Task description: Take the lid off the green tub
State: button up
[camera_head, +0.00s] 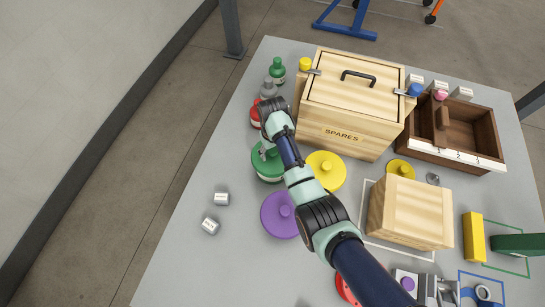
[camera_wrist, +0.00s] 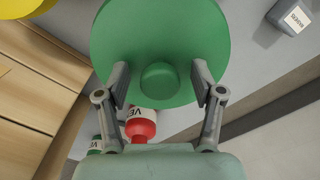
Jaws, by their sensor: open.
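The green tub (camera_head: 265,172) stands on the table left of the wooden spares box, partly hidden by my arm. Its round green lid (camera_wrist: 160,35) with a central knob (camera_wrist: 158,85) fills the upper middle of the wrist view. The lid sits on the tub. My gripper (camera_wrist: 160,83) is open, with one finger on each side of the knob and a gap on both sides. The fingers are over the lid; whether their tips touch its top cannot be told. In the head view my gripper is small and mostly hidden by my wrist.
A red-capped bottle (camera_wrist: 140,127) is near the fingers.

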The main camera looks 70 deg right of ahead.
jog(key=shift+r, duration=0.1)
jog(key=c, duration=1.2)
